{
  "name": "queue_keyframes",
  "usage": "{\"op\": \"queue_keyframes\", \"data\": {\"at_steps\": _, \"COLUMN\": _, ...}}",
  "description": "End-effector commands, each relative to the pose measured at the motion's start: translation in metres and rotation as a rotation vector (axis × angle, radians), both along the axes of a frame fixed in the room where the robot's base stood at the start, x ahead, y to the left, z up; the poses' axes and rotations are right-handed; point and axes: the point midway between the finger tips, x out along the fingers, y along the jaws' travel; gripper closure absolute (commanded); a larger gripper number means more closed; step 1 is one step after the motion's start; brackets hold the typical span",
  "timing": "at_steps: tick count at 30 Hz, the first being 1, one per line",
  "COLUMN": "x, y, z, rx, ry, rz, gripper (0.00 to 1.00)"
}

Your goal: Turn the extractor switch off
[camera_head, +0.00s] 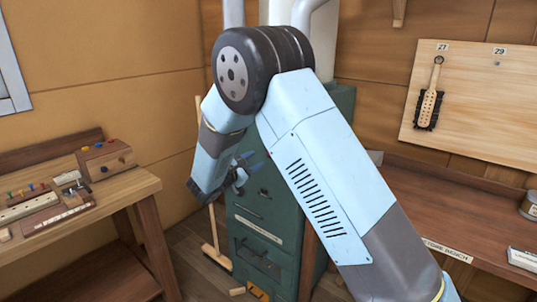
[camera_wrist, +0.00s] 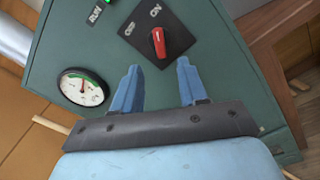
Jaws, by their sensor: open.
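The extractor switch is a red knob (camera_wrist: 158,42) on a black plate (camera_wrist: 176,20) marked OFF and ON, on the green cabinet (camera_wrist: 215,60). Its white mark points toward the ON label. My gripper (camera_wrist: 158,65) is open, with its two blue fingers apart below the knob in the wrist view. The knob lies in line with the gap between them, and no contact shows. In the head view my gripper (camera_head: 250,172) is in front of the green cabinet (camera_head: 262,238), and the switch is hidden there by my arm.
A round gauge (camera_wrist: 83,87) and a RUN label (camera_wrist: 95,14) sit left of the switch. In the head view a wooden bench with tools (camera_head: 80,190) stands left, a broom (camera_head: 214,240) leans beside the cabinet, and a workbench (camera_head: 440,210) stands right.

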Motion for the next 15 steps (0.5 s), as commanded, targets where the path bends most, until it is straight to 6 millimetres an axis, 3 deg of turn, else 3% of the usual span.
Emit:
{"op": "queue_keyframes", "data": {"at_steps": 9, "x": 0.044, "y": -0.035, "z": 0.0, "rx": 0.0, "ry": 0.001, "rz": -0.004, "gripper": 0.57}}
{"op": "queue_keyframes", "data": {"at_steps": 15, "x": 0.06, "y": -0.048, "z": -0.001, "rx": -0.001, "ry": 0.001, "rz": -0.002, "gripper": 0.57}}
